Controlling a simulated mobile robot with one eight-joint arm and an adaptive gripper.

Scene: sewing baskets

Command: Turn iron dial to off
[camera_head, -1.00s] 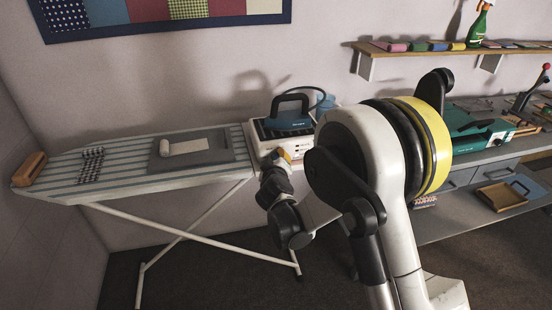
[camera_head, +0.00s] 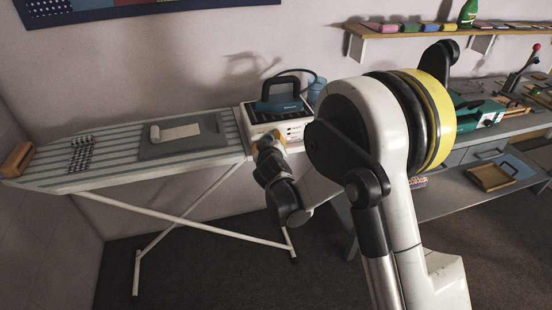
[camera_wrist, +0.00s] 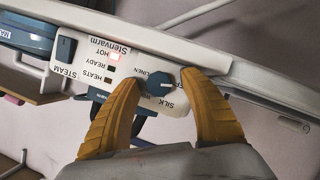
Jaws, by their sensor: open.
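The iron (camera_head: 280,100), dark blue with a black handle, rests on its white base station (camera_head: 252,120) at the right end of the ironing board. In the wrist view the front panel (camera_wrist: 112,52) appears upside down, with a blue round dial (camera_wrist: 166,82) near the words LINEN and SILK. A red light glows by HOT. My gripper (camera_wrist: 160,80) is open, its two yellow fingers on either side of the dial. I cannot tell whether they touch it. In the head view my gripper (camera_head: 266,144) is at the station's front, mostly hidden by my wrist.
The striped ironing board (camera_head: 110,178) holds a grey mat (camera_head: 212,138) with a pale roll on it, a checked cloth (camera_head: 82,153) and a wooden block (camera_head: 18,160). A workbench (camera_head: 462,155) and wall shelf (camera_head: 400,38) stand to the right.

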